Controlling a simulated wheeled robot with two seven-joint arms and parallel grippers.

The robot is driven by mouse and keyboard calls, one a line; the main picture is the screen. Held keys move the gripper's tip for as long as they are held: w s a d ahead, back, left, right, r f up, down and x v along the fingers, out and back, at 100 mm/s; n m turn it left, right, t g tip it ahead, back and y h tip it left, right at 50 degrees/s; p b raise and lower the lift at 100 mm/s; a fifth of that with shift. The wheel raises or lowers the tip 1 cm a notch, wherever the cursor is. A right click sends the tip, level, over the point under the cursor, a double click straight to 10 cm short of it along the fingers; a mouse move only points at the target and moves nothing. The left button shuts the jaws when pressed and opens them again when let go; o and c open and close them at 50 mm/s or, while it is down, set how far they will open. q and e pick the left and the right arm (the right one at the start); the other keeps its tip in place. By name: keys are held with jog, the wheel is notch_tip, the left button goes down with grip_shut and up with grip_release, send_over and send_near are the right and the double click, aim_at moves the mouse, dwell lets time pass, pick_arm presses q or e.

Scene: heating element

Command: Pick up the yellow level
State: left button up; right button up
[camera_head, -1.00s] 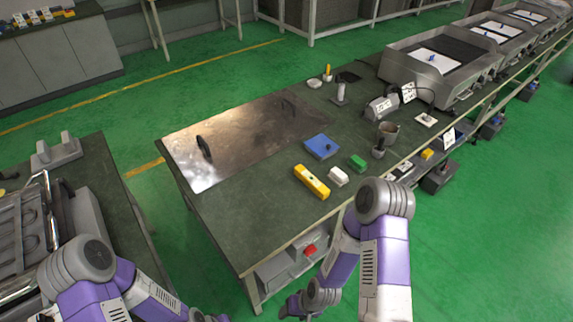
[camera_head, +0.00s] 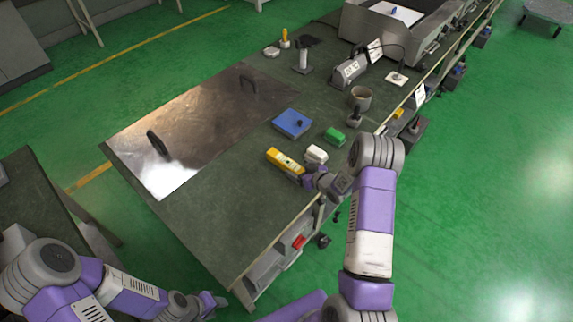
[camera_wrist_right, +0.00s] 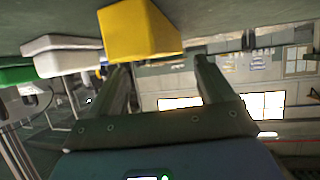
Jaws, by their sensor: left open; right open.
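The yellow level (camera_head: 285,160) lies on the green worktable near its front edge, with a white block just right of it. In the right wrist view its near end (camera_wrist_right: 140,30) is large, just beyond the fingers and toward the left one. My right gripper (camera_head: 307,178) is at the level's near end, and its fingers (camera_wrist_right: 163,72) are spread with nothing between them. Whether a finger touches the level I cannot tell. My left gripper (camera_head: 217,302) is low, in front of the table and away from the level; its fingers are small in view.
Beside the level are a white block (camera_head: 316,154), a green block (camera_head: 335,136) and a blue box (camera_head: 292,123). A shiny metal plate (camera_head: 190,125) with handles covers the table's left part.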

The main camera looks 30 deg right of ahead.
aim_at(289, 163)
jog(key=b+x, duration=0.1)
jog(key=x, duration=0.4)
jog(key=shift+w+a+r+b, duration=0.1)
jog(key=shift+w+r+b, duration=0.1)
jog(key=shift+b, duration=0.15)
jog(key=c, duration=1.3)
